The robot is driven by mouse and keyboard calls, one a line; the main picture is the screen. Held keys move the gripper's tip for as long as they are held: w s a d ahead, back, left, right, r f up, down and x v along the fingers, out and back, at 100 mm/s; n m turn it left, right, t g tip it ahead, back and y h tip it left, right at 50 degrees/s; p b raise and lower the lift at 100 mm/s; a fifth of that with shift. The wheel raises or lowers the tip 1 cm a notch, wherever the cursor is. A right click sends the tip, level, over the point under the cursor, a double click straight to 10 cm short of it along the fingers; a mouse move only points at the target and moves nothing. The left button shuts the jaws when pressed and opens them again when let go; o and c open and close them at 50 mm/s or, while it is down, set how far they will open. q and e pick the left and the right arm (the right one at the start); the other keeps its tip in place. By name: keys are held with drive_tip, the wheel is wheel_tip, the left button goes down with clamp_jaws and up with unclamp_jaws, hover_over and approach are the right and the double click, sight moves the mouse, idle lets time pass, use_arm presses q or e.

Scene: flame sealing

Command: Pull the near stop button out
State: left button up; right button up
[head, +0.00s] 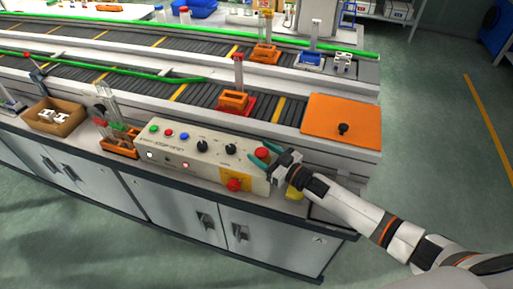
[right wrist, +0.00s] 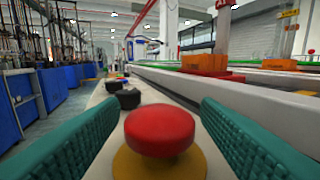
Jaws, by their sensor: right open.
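A red mushroom stop button (head: 262,153) sits at the right end of the sloped top of the cream control box (head: 190,168). In the right wrist view the red button (right wrist: 160,131) stands on a yellow base, centred between my teal fingers. My right gripper (head: 265,156) is open, with a finger on either side of the button; gaps show on both sides, so it does not look gripped. A second red stop button (head: 234,185) is on a yellow plate on the box's front face, below and left of the gripper. My left gripper is out of view.
Black knobs (head: 231,149) and several small coloured buttons lie left of the red button on the box. An orange plate (head: 340,118) with a black knob is behind the gripper. Orange fixtures (head: 235,101) stand on the conveyor. A cardboard box (head: 54,116) is at left.

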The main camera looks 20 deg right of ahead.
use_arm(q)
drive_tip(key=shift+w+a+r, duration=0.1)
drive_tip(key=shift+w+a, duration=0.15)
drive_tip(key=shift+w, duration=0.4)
use_arm(e)
drive_tip(key=shift+x, duration=1.25)
